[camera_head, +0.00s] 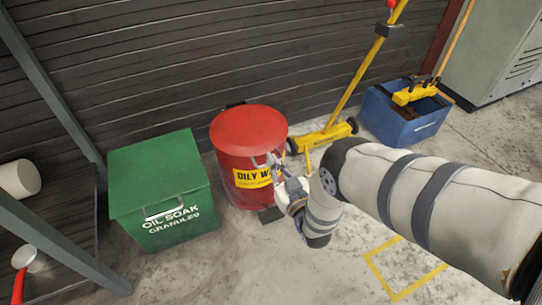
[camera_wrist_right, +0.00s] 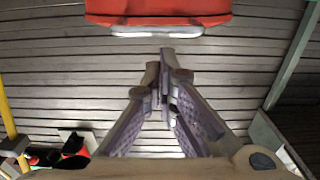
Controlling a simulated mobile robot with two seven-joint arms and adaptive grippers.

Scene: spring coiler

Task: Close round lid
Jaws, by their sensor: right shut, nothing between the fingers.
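The red oily-waste can (camera_head: 235,172) stands on the floor by the wall, with a yellow label on its front. Its round red lid (camera_head: 248,128) lies over the top, and I see no gap at the rim from here. A black foot pedal (camera_head: 270,214) is at its base. My right gripper (camera_head: 277,168) is shut and empty, in front of the can's right side and overlapping its label; I cannot tell if it touches. In the right wrist view the fingertips (camera_wrist_right: 166,62) meet below a red part with a pale edge (camera_wrist_right: 158,14). My left gripper is out of view.
A green granules box (camera_head: 160,185) stands left of the can. A yellow wheeled tool (camera_head: 325,135) and a blue bin (camera_head: 405,125) are to the right. A dark shelf with grey posts (camera_head: 60,100) is at the left. Floor in front is clear.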

